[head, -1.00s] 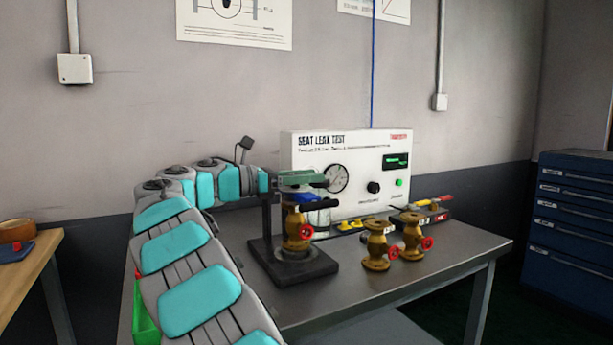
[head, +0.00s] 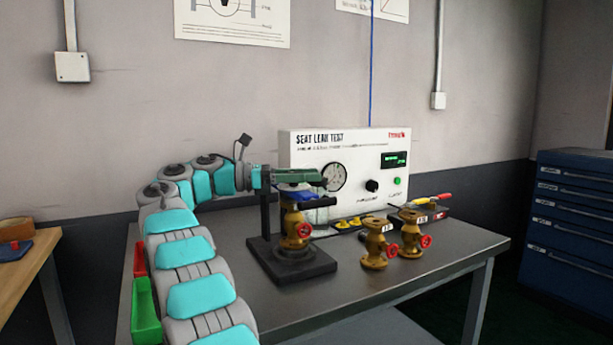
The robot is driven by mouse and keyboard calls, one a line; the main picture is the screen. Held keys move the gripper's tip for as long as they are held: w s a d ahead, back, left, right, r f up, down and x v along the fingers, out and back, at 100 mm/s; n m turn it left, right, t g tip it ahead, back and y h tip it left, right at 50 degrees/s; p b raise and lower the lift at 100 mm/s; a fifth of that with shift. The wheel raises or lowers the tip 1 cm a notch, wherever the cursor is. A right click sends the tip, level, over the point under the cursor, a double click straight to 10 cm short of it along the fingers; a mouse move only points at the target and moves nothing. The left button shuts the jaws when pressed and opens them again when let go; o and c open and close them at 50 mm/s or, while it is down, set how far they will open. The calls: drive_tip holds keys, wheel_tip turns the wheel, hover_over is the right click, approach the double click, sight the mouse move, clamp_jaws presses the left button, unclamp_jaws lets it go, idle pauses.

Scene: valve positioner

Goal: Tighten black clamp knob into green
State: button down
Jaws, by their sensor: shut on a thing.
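The clamp stand (head: 266,212) is a black post on a dark base (head: 292,263) on the bench. A brass valve (head: 293,222) with a red handwheel stands upright on this base, under the clamp. My gripper (head: 312,178) is at the top of the clamp, directly above the valve. It is shut at the place of the black clamp knob, which is hidden by the jaws. A blue part (head: 296,196) shows between the gripper and the valve. A green zone on the clamp cannot be made out.
The white seat leak test box (head: 345,160) with gauge (head: 334,177) and lit green display (head: 395,160) stands close behind the gripper. Two more brass valves (head: 376,245) (head: 412,238) stand to the right. Green (head: 146,312) and red (head: 140,260) bins are left. The front right bench is clear.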

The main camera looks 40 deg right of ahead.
drive_tip(key=shift+r, duration=0.1)
idle(0.3)
drive_tip(key=shift+c, duration=1.4)
unclamp_jaws()
